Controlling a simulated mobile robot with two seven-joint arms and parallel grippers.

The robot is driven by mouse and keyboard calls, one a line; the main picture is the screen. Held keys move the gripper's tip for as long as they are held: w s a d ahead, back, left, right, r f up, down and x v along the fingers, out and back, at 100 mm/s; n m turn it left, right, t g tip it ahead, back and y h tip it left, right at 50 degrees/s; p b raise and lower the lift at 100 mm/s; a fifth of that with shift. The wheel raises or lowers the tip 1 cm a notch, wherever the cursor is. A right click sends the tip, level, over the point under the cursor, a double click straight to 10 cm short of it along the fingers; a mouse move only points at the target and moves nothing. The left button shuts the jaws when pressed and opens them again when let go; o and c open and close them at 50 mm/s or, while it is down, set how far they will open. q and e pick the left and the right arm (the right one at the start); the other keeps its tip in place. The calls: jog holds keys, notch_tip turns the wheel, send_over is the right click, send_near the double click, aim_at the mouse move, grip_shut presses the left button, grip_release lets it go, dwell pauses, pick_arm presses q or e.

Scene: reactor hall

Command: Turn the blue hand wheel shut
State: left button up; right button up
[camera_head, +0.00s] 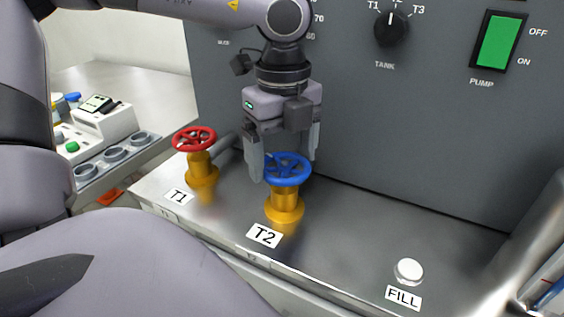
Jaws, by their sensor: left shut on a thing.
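The blue hand wheel (287,170) sits level on a yellow valve body (285,205) behind the label T2, in the middle of the metal ledge. My left gripper (284,160) comes down from above with one finger on each side of the wheel. It is shut on the wheel's rim; the far finger is partly hidden behind the wheel. My right gripper is not in the view.
A red hand wheel (195,139) on a yellow valve labelled T1 stands close by on the left. A white FILL button (408,271) is at the right front. The panel behind has a TANK knob (391,28) and a green PUMP switch (498,41).

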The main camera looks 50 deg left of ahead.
pick_arm(q)
jog(key=m+b, duration=0.1)
jog(key=m, duration=0.2)
jog(key=shift+w+f+b, duration=0.1)
jog(key=shift+f+b, duration=0.05)
jog(key=shift+b, duration=0.15)
jog(key=shift+m+b, duration=0.4)
jog(key=shift+m, duration=0.5)
jog(key=shift+d+m+b, duration=0.1)
jog(key=shift+m+b, duration=0.25)
jog(key=shift+m, duration=0.85)
jog(key=shift+w+m+b, duration=0.1)
jog(key=shift+m+b, duration=0.2)
jog(key=shift+m, duration=1.3)
jog(key=o, duration=0.9)
jog(key=shift+c, duration=0.2)
